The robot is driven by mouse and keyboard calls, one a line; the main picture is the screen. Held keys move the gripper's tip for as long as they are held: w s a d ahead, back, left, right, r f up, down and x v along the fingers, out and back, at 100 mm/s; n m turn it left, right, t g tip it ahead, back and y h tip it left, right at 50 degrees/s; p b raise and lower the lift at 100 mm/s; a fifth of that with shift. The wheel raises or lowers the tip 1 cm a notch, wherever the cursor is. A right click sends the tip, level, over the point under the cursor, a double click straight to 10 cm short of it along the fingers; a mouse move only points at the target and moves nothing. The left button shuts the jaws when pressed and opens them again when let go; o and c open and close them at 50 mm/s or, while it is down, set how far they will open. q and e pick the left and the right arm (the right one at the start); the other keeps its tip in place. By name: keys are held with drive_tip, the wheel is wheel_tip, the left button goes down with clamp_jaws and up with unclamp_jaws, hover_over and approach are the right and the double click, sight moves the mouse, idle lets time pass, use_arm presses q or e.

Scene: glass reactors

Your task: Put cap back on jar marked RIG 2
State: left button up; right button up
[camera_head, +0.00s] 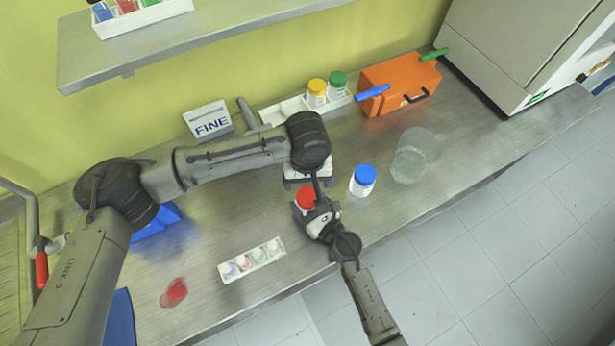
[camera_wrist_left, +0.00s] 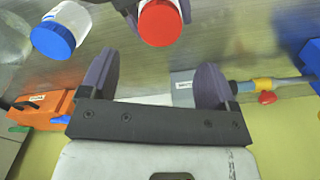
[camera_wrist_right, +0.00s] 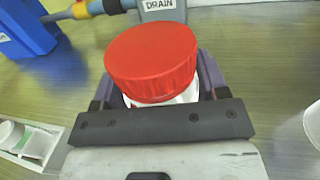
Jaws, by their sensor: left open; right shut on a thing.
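A jar with a red cap (camera_head: 306,194) stands or is held near the middle of the bench. My right gripper (camera_head: 312,209) is shut around its white body, below the cap. In the right wrist view the red cap (camera_wrist_right: 150,58) sits over the jar; I cannot tell whether it is screwed tight. The red cap also shows ahead of my left gripper in the left wrist view (camera_wrist_left: 160,22). My left gripper (camera_wrist_left: 155,80) is open and empty, apart from the cap. In the head view my left wrist hides its fingers. No RIG 2 marking is readable.
A blue-capped jar (camera_head: 362,180) and a clear beaker (camera_head: 412,158) stand to the right. Yellow-capped (camera_head: 317,92) and green-capped (camera_head: 337,83) jars stand behind, beside an orange box (camera_head: 399,85).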

sight(307, 196)
use_arm(q)
drive_tip(key=shift+f, duration=4.05)
drive_tip(key=shift+c, duration=0.4)
